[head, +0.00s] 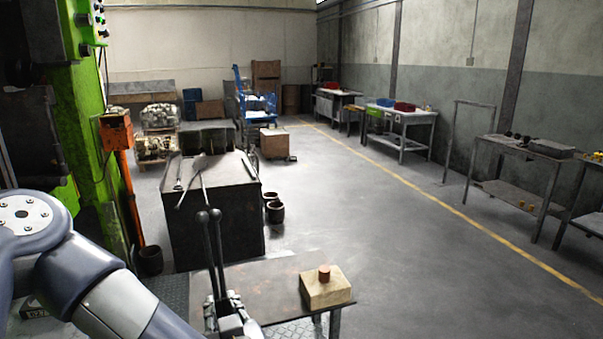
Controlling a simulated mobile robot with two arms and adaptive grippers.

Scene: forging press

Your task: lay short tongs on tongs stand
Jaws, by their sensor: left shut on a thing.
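My left gripper (232,322) is at the bottom of the head view, shut on the short tongs (212,252). The tongs show as two dark, thin rods with rounded ends, standing nearly upright above the gripper. The gripper hides their lower part. They overlap the left part of a low metal table (268,276) in the picture; I cannot tell whether they touch it. Other long tongs (200,183) lie on top of a large dark box-shaped block (212,215) beyond. I cannot tell for certain which piece is the tongs stand. My right gripper is not in view.
A wooden block (326,291) with a small reddish-brown cylinder (324,273) sits at the table's right end. A green press (75,130) and an orange post (126,180) stand at left. Dark buckets (274,212) stand beside the block. Open floor (400,240) lies right.

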